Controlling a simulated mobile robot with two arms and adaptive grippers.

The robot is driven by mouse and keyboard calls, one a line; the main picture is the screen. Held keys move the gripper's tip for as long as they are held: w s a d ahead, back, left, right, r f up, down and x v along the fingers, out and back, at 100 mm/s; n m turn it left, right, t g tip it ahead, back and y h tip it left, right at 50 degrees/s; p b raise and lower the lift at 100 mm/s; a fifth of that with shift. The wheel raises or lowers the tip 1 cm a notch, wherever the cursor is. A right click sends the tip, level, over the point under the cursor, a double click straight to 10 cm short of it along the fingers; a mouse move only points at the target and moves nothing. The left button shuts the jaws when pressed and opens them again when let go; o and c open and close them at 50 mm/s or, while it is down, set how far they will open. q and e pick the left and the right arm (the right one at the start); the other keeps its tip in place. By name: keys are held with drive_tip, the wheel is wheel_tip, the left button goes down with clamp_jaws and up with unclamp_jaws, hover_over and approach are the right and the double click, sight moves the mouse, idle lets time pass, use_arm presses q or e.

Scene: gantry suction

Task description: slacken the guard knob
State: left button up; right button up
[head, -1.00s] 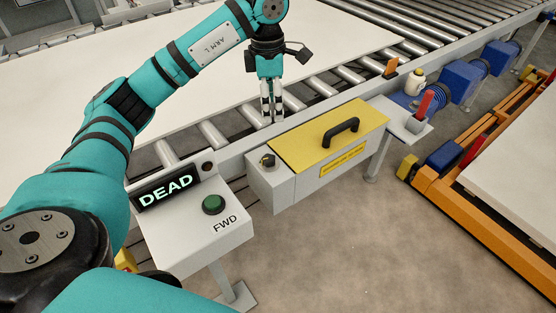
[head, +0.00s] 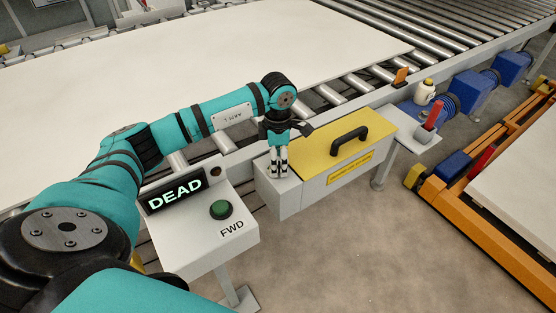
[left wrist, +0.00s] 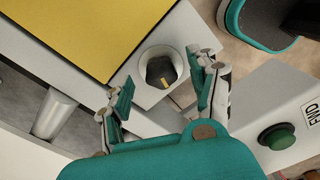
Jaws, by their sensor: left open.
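The guard knob (left wrist: 161,70) is dark with a yellow mark and sits in a round pale collar on the grey box (head: 281,200), at the left end of the yellow guard cover (head: 322,149). In the head view my left gripper hides the knob. My left gripper (head: 278,174) points down over the box end. In the left wrist view its open fingers (left wrist: 163,84) stand on either side of the knob's line, with nothing between them; I cannot tell their exact height above it. My right gripper is not in view.
The black handle (head: 349,139) stands up from the yellow cover. The control box with the green FWD button (head: 221,209) and a DEAD display (head: 175,195) stands close to the left. A big white panel (head: 200,62) lies on the rollers behind.

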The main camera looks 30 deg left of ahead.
use_arm(q)
drive_tip(key=shift+f, duration=0.5)
drive_tip(key=c, duration=1.2)
drive_tip(key=shift+o, duration=0.2)
drive_tip(key=shift+n, duration=0.3)
drive_tip(key=n, duration=0.2)
drive_tip(key=shift+n, duration=1.9)
drive_tip(key=shift+a, duration=0.1)
